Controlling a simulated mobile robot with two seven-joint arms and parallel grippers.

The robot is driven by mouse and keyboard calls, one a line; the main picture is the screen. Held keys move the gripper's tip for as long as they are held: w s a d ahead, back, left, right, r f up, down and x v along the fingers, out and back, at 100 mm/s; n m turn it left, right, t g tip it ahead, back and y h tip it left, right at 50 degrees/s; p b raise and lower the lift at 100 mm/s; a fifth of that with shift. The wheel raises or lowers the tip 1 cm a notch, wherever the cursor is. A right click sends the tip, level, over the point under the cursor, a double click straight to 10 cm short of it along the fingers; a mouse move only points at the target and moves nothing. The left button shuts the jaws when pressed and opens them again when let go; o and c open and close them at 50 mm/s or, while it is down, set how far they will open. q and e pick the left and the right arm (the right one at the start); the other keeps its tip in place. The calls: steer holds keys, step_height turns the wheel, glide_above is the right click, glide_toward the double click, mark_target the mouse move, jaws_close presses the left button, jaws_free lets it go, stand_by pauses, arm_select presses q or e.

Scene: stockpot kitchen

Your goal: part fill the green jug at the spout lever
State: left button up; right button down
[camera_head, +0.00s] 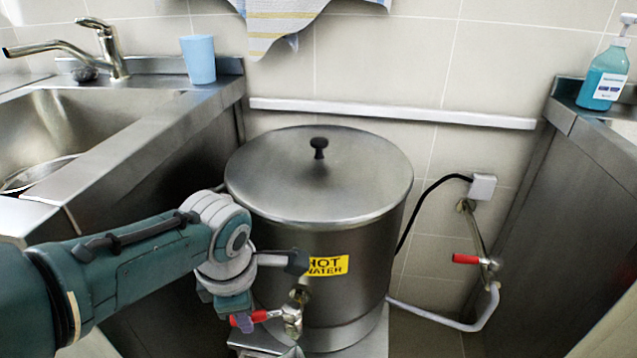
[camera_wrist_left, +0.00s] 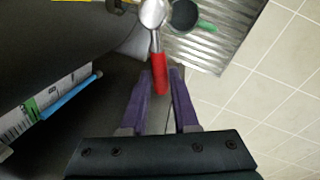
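The stockpot (camera_head: 320,240) stands between the counters with its lid on and a yellow HOT WATER label. Its metal spout (camera_head: 292,318) is low on the front, with a red lever (camera_head: 262,316) pointing left. My left gripper (camera_head: 243,322) is at this lever. In the left wrist view the purple fingers (camera_wrist_left: 158,85) lie close along both sides of the red lever (camera_wrist_left: 158,68) and look shut on it. A small green piece (camera_wrist_left: 207,27) shows beside a dark round shape there; I cannot tell whether it is the jug. My right gripper is not in view.
A sink counter (camera_head: 130,150) with a blue cup (camera_head: 199,59) is on the left. A counter with a soap bottle (camera_head: 607,75) is on the right. A wall valve with another red handle (camera_head: 467,259) and a pipe are right of the pot.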

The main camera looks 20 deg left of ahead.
arm_select(q)
steer(key=o, duration=0.3)
steer(key=r+p, duration=0.2)
steer(key=r, duration=0.1)
steer(key=s+r+p, duration=0.1)
steer(key=r+p, duration=0.2)
steer(key=d+r+p, duration=0.1)
steer(key=r+p, duration=0.1)
steer(key=r, duration=0.1)
steer(key=shift+s+r, duration=0.3)
steer(key=shift+r, duration=0.1)
